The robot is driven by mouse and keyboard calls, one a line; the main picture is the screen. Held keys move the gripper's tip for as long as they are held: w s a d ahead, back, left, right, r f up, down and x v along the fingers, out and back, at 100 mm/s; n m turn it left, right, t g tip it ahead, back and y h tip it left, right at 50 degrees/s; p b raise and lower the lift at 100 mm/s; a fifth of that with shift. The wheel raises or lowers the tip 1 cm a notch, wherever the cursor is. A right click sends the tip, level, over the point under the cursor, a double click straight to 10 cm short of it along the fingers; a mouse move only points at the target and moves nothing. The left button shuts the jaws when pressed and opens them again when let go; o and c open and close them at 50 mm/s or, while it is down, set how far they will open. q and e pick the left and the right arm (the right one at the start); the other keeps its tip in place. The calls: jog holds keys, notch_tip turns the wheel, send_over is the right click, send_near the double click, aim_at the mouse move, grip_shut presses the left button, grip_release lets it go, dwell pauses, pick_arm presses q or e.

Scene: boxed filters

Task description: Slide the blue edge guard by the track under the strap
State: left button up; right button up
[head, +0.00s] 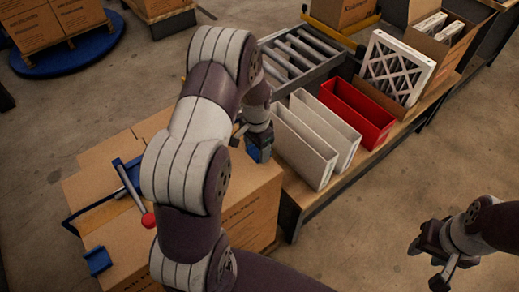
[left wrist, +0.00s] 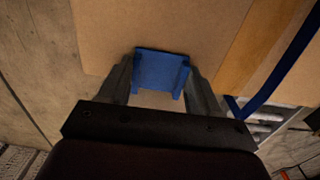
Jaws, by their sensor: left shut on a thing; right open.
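A blue edge guard (head: 259,153) is between the fingers of my left gripper (head: 256,138), at the carton edge on the side of the roller track. In the left wrist view the guard (left wrist: 162,72) lies between the two fingers of the left gripper (left wrist: 162,85), over brown cardboard. A blue strap (left wrist: 282,78) runs to the right of it, apart from the guard. A dark strap part (head: 92,208) and a blue tensioner with a red-knobbed lever (head: 127,180) show on the cartons (head: 110,235). A second blue guard (head: 98,261) sits at the near-left edge. My right gripper (head: 432,247) is open and empty.
The roller track (head: 305,52) lies behind the cartons. White filters (head: 305,140), a red bin (head: 358,110) and an open box with a framed filter (head: 397,68) stand on the bench to the right. My left arm hides the middle of the cartons.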

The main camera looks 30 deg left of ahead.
aim_at(236, 132)
pick_arm(q)
jog(key=shift+w+a, duration=0.3)
jog(key=shift+a, duration=0.4)
jog(key=shift+w+a, duration=0.25)
jog(key=shift+a, duration=0.4)
jog(key=shift+w+a, duration=0.3)
jog(key=shift+a, duration=0.4)
jog(key=shift+w+a, duration=0.4)
jog(key=shift+a, duration=0.55)
jog(key=shift+w+a, duration=0.35)
jog(key=shift+a, duration=0.55)
jog(key=shift+w+a, duration=0.4)
jog(key=shift+a, duration=0.55)
jog(key=shift+w+a, duration=0.35)
jog(key=shift+a, duration=0.55)
jog(key=o, duration=1.1)
notch_tip(236, 132, up, 13)
jog(key=shift+f+p, duration=0.15)
jog(key=shift+p, duration=1)
